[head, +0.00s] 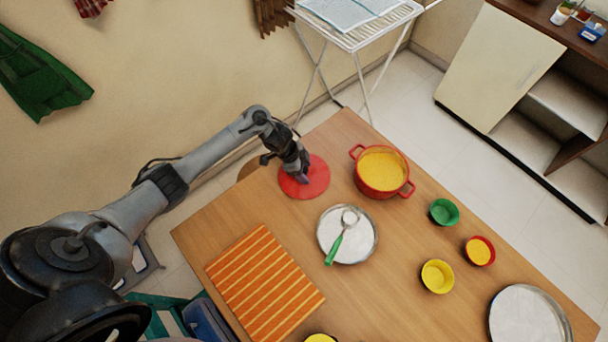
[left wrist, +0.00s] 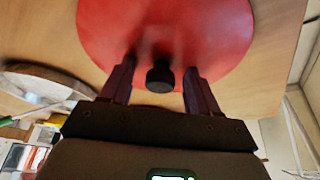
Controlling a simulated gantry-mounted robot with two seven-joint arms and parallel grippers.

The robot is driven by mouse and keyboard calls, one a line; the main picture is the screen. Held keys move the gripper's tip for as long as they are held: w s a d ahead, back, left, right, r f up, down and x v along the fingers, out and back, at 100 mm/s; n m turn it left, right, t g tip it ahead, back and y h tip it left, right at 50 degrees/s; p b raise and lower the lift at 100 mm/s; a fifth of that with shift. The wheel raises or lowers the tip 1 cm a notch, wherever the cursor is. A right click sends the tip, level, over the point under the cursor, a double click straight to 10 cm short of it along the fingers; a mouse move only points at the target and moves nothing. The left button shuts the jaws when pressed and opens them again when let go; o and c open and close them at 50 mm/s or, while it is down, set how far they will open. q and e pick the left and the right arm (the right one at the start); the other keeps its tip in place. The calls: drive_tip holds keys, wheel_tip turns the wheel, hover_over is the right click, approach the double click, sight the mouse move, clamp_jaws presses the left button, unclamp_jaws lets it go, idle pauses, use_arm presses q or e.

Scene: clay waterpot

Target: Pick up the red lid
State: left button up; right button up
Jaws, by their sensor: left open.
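The red lid (head: 317,181) lies flat on the wooden table near its far left edge, left of the red pot (head: 381,187). My left gripper (head: 303,180) is over the lid. In the left wrist view, the lid (left wrist: 165,35) fills the upper middle, and its dark knob (left wrist: 160,77) sits between the two fingers of my open left gripper (left wrist: 158,82). I see a gap between the knob and the fingers. In the head view the gripper hides the knob. My right gripper is not in view.
The red pot holds yellow food. A metal plate (head: 327,246) with a green-handled ladle (head: 340,239) lies nearby. An orange striped mat (head: 264,284), a green bowl (head: 444,212), a yellow bowl (head: 437,276) and a red bowl (head: 480,251) are also on the table.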

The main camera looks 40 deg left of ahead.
use_arm(q)
drive_tip(key=c, duration=1.1)
clamp_jaws()
drive_tip(key=shift+r, duration=0.1)
